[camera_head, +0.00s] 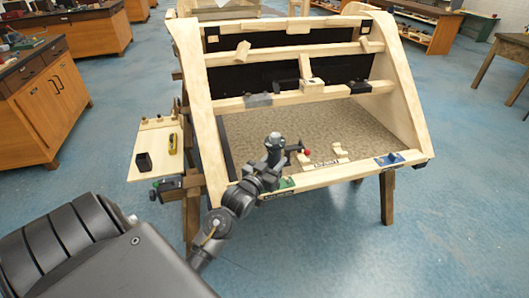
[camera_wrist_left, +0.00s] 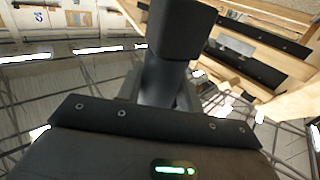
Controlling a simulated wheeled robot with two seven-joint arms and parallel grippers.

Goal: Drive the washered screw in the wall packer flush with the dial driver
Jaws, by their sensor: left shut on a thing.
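My left gripper (camera_head: 268,176) is over the front rail of the wooden frame (camera_head: 410,100). It is shut on a dark tool, apparently the dial driver (camera_head: 276,142), whose thin front part points right. The tool's dark grey body (camera_wrist_left: 176,70) fills the upper middle of the left wrist view. A small red spot (camera_head: 307,152) shows just right of the tool, over the speckled panel. A small wooden block (camera_head: 312,86), possibly the wall packer, sits on the middle rail beside a black clamp. The washered screw cannot be made out. My right gripper is not in view.
A side shelf (camera_head: 152,171) left of the frame holds a black box (camera_head: 143,162) and a yellow-and-black tool (camera_head: 173,144). Small wooden pieces lie on the speckled panel (camera_head: 250,130). A blue item (camera_head: 389,159) is on the front rail.

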